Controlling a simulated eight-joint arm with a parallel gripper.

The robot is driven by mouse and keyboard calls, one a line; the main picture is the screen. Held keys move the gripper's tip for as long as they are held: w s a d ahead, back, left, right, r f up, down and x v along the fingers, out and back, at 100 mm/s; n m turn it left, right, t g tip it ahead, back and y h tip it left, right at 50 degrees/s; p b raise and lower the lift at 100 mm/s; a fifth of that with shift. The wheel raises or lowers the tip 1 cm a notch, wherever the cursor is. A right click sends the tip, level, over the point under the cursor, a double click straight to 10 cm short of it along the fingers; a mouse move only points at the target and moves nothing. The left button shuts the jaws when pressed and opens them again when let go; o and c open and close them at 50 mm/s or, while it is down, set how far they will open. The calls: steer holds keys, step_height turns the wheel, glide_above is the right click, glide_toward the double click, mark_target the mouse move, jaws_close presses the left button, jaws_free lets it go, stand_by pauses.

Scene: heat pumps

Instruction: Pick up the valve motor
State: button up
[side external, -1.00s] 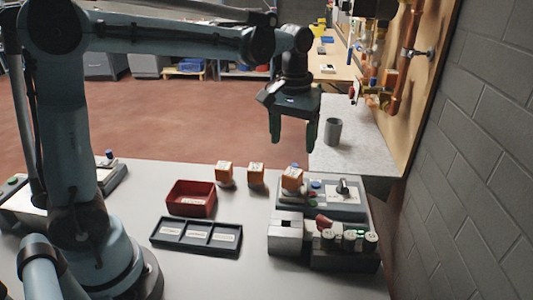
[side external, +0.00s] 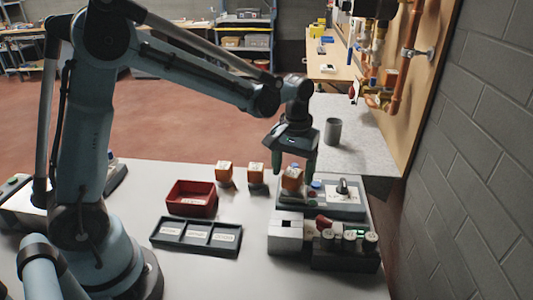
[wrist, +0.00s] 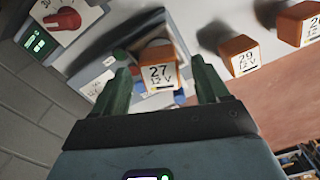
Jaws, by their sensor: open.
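Three orange block-shaped units with white labels, which look like valve motors, stand in a row in the side view: a left one (side external: 224,170), a middle one (side external: 256,172) and a right one (side external: 292,180). The right one, labelled 27 12 V in the wrist view (wrist: 158,66), sits at the left part of the grey test station (side external: 350,205). My gripper (side external: 296,172) is open and points down just above and around it. In the wrist view my fingers (wrist: 160,82) stand on either side of this block, with visible gaps and no clear contact.
A red bin (side external: 190,211) and a black three-slot tray (side external: 168,242) lie to the left. A grey cup (side external: 333,131) stands behind on the pale bench.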

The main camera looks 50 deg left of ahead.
mark_target(292, 172)
steer(key=shift+f, duration=1.6)
steer(key=c, duration=1.3)
steer(key=shift+r, duration=0.15)
